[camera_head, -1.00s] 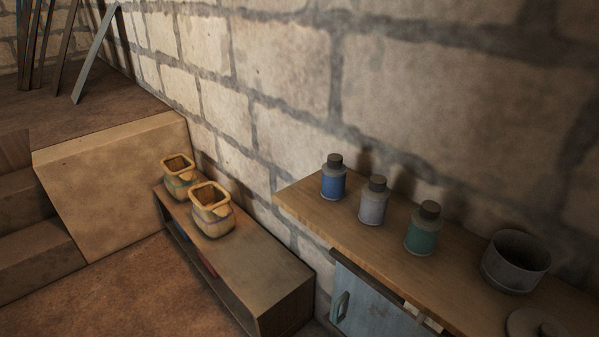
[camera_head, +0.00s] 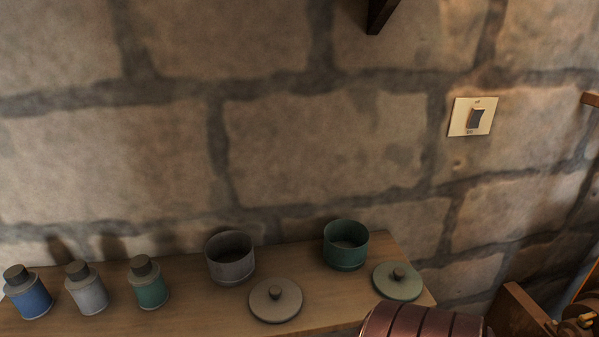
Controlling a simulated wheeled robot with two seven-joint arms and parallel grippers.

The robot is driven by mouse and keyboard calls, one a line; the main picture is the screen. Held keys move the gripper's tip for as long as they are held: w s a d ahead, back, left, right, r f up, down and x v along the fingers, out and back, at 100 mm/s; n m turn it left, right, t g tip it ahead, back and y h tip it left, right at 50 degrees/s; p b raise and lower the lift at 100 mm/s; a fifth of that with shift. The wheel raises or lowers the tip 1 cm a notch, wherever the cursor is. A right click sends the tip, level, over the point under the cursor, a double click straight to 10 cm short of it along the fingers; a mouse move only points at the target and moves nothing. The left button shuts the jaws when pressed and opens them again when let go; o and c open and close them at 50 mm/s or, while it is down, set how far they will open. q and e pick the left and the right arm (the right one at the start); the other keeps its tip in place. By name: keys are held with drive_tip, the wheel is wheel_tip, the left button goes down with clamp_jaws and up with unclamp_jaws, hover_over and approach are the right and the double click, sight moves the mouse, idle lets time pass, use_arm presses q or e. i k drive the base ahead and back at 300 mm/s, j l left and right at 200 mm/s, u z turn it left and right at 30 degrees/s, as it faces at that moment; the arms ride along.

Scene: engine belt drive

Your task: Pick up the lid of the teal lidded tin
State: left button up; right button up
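The teal tin (camera_head: 345,246) stands open on the wooden shelf top near its right end. A round pale grey-green lid (camera_head: 397,281) with a dark knob lies flat on the wood just to the right of the tin, close to the right edge. A grey tin (camera_head: 230,259) also stands open, with a grey knobbed lid (camera_head: 275,300) lying in front of it to the right. Neither of my grippers is in view.
Blue (camera_head: 28,293), grey (camera_head: 87,289) and green (camera_head: 148,284) capped bottles stand at the left of the wooden top (camera_head: 200,312). A stone wall with a light switch (camera_head: 473,117) rises behind. A dark reddish ribbed object (camera_head: 420,322) is at the bottom edge, in front of the teal tin's lid.

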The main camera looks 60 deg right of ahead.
sight(396, 281)
drive_tip(key=l+z, duration=0.1)
drive_tip(key=z, duration=2.05)
